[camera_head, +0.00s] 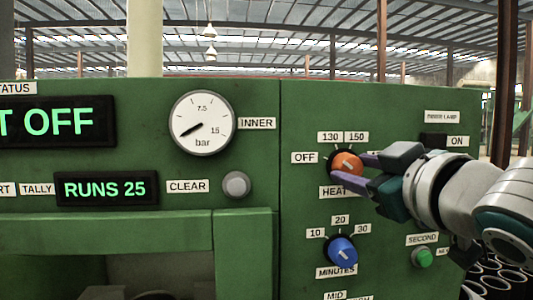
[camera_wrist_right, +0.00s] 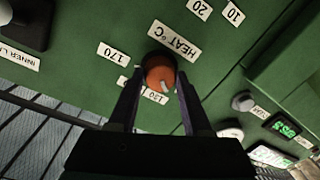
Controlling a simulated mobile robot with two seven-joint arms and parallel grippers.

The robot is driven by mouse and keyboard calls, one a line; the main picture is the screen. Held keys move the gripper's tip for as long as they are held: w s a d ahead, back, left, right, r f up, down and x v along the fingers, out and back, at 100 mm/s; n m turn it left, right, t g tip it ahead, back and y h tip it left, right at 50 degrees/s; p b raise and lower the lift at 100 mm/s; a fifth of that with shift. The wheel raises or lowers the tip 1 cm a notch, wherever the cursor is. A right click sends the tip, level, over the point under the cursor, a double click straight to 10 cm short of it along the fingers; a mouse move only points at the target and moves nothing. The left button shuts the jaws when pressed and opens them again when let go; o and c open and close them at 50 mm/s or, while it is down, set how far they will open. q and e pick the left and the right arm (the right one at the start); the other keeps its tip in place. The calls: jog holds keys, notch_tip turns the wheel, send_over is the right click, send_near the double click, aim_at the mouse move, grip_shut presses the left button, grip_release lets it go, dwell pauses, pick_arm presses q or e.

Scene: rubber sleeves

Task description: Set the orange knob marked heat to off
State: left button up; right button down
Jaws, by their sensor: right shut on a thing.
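The orange heat knob (camera_head: 346,162) sits on the green panel, with labels OFF (camera_head: 304,158), 130 and 150 around it and HEAT below. My right gripper (camera_head: 362,172) comes in from the right and is shut on the knob, one finger above and one below. In the right wrist view the orange knob (camera_wrist_right: 159,72) lies between the two fingertips (camera_wrist_right: 158,80). Its pale pointer mark shows near the 130 label there; its exact setting is hard to tell. The OFF label is not readable in that view. My left gripper is not in view.
A blue minutes knob (camera_head: 342,250) is below the heat knob. A pressure gauge (camera_head: 202,123) and a grey CLEAR button (camera_head: 236,185) are to the left.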

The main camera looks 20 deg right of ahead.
jog(key=shift+r+n+p, duration=0.1)
jog(key=shift+n+p, duration=0.6)
jog(key=shift+n, duration=0.7)
jog(key=shift+c, duration=1.7)
grip_release()
